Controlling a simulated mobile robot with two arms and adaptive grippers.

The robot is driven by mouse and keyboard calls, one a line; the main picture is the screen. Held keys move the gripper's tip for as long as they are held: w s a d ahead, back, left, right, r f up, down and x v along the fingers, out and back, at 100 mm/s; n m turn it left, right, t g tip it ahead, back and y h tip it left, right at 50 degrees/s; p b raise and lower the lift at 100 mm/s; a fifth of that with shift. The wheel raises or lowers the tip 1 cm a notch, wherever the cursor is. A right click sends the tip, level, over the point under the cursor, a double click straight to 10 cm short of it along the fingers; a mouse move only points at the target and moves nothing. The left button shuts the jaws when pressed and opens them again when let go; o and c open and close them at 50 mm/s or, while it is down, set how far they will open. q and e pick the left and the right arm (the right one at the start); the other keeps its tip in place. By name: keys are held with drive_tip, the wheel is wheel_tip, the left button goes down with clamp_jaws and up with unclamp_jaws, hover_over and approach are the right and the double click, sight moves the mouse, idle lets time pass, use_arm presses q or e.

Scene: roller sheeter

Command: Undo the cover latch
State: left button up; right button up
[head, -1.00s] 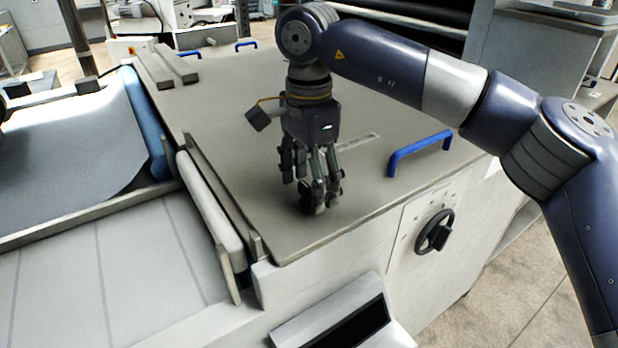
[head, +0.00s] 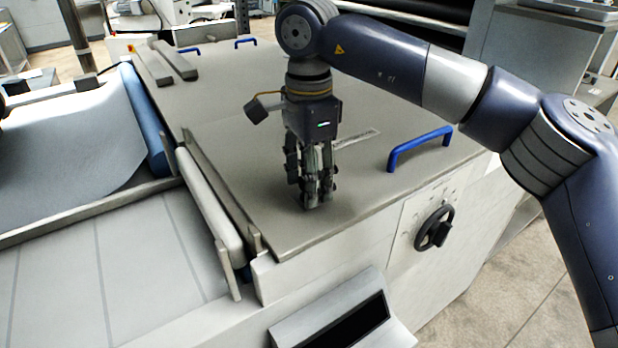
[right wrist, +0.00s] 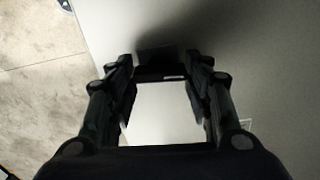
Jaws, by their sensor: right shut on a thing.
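The grey cover (head: 235,160) of the machine lies flat, with a blue handle (head: 420,148) near its right edge. My right gripper (head: 318,200) points straight down at the cover near its front edge. In the right wrist view its two fingers reach to a small dark block (right wrist: 157,60), which I take to be the cover latch, and they are shut on it. The block casts a dark shadow on the cover. In the head view the fingers hide the latch, so its position cannot be told. My left gripper is not in view.
A black hand knob (head: 434,229) sits on the front panel right of the gripper. A sloped box (head: 330,322) juts out below the cover. A conveyor bed (head: 95,275) and a sheet (head: 60,155) lie at the left. The cover around the gripper is clear.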

drive_tip(key=m+b, duration=0.1)
drive_tip(key=m, duration=0.2)
drive_tip(key=m+b, duration=0.1)
drive_tip(key=m, duration=0.4)
drive_tip(key=shift+m+b, duration=0.35)
drive_tip(key=shift+m, duration=0.05)
drive_tip(key=m+b, duration=0.1)
drive_tip(key=m, duration=0.3)
drive_tip(key=shift+m+b, duration=0.45)
drive_tip(key=shift+m, duration=1.45)
drive_tip(key=o, duration=1)
drive_tip(key=shift+o, duration=0.2)
wheel_tip(320, 180, up, 12)
